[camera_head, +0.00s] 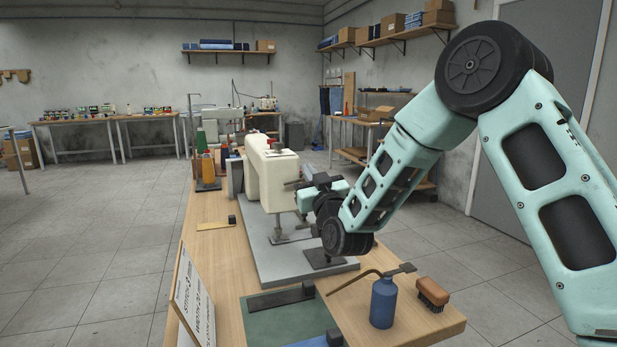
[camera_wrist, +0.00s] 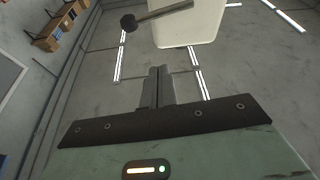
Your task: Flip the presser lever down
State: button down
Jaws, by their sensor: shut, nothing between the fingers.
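The cream sewing machine (camera_head: 270,182) stands on a grey base plate on the wooden table. Its cream head also shows at the top of the wrist view (camera_wrist: 188,25). A lever with a metal rod and a black round knob (camera_wrist: 128,22) sticks out to the left from that head in the wrist view. My gripper (camera_wrist: 158,72) is shut and empty. Its fingertips are below the lever in the wrist picture, and a gap shows between them. In the head view my gripper (camera_head: 306,185) is beside the machine's head, partly hidden by my wrist, and the lever is hard to make out.
A blue oil can (camera_head: 383,302) and a brown brush (camera_head: 433,293) stand at the table's front right. A white sign (camera_head: 192,295) stands at the left edge. A green mat (camera_head: 285,325) lies in front. Thread cones (camera_head: 207,168) stand behind the machine.

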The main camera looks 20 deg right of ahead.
jog(key=b+v, duration=0.1)
jog(key=v, duration=0.8)
jog(key=shift+d, duration=0.15)
